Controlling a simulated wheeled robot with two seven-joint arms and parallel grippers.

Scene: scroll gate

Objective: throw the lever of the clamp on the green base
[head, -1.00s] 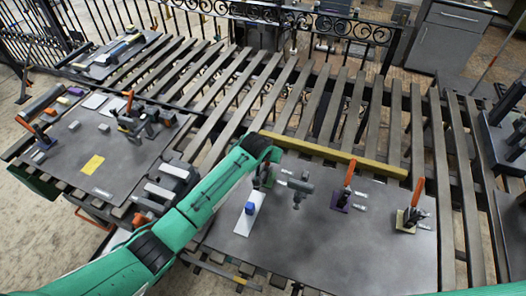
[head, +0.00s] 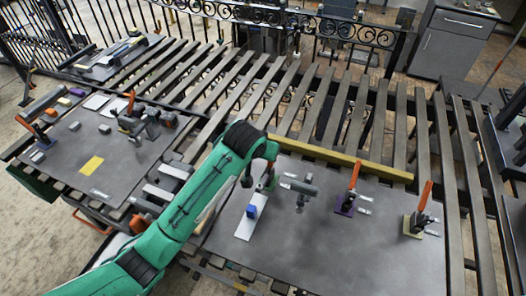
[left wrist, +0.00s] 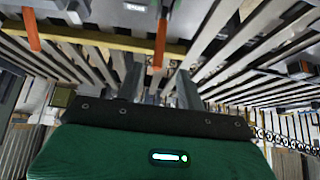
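The clamp on the green base (head: 271,183) stands at the upper left of the right-hand grey plate in the head view, partly hidden by my left arm. A bit of its orange lever (head: 270,168) shows just under my wrist. My left gripper (head: 248,181) is small and dark here, close to the left of this clamp. My right gripper is out of view.
Right of it stand a grey clamp (head: 301,188), a clamp on a purple base (head: 345,210) and one on a yellowish base (head: 414,225). A blue block (head: 251,211) sits on a white strip. A yellow bar (head: 340,157) runs behind. The plate's front is clear.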

